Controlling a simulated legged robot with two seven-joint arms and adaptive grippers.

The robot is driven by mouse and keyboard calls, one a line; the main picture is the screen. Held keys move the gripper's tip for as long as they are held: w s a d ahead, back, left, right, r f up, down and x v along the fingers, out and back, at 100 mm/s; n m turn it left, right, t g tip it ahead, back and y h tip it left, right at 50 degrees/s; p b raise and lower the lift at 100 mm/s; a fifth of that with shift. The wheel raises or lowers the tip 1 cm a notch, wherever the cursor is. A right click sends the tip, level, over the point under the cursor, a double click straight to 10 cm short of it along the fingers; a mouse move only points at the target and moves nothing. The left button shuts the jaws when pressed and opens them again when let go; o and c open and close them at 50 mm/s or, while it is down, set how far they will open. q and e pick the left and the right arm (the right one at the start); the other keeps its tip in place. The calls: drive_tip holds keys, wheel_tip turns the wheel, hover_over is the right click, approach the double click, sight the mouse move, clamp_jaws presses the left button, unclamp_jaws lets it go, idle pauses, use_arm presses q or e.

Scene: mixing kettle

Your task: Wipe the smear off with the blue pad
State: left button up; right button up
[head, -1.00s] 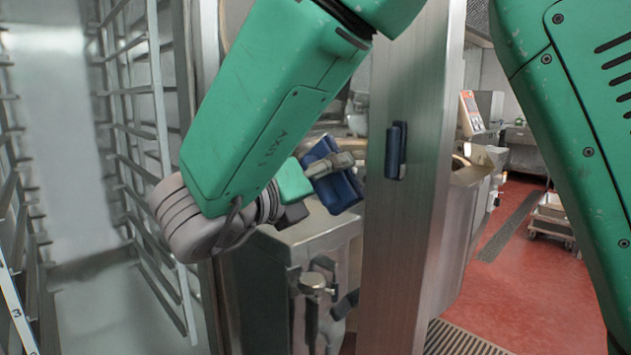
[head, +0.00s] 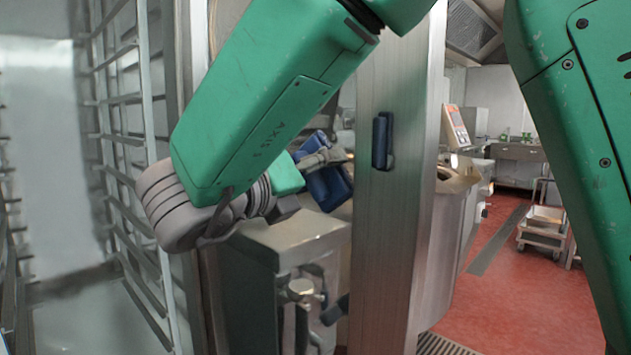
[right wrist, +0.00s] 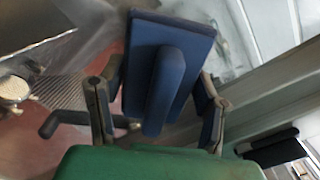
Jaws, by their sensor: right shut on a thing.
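In the right wrist view the pad (right wrist: 193,45) is a flat dark blue plate with a raised grip bar. I cannot tell whether the pad touches any surface. I cannot make out the smear in either view. My left gripper is not in view.
The steel panel (head: 405,230) carries a dark blue handle (head: 382,140) just right of the pad. A steel cabinet (head: 290,235) is below the gripper. A wire rack (head: 150,90) stands at left. Red floor (head: 480,310) and a trolley (head: 543,225) lie at right.

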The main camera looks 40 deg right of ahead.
drive_tip(key=shift+w, duration=0.35)
drive_tip(key=shift+w+a+f+b, duration=0.15)
drive_tip(key=shift+w+b, duration=0.3)
drive_tip(key=shift+w, duration=1.1)
drive_tip(key=shift+w+a+b, duration=0.15)
drive_tip(key=shift+w+a, duration=0.05)
drive_tip(key=shift+w, duration=0.7)
drive_tip(key=shift+w+a+b, duration=0.15)
drive_tip(key=shift+w+a, duration=0.05)
drive_tip(key=shift+w, duration=0.65)
drive_tip(key=shift+w+a+b, duration=0.15)
drive_tip(key=shift+w+a, duration=0.05)
drive_tip(key=shift+w, duration=0.7)
drive_tip(key=s+a+b, duration=0.1)
drive_tip(key=a+b, duration=0.1)
drive_tip(key=a, duration=0.4)
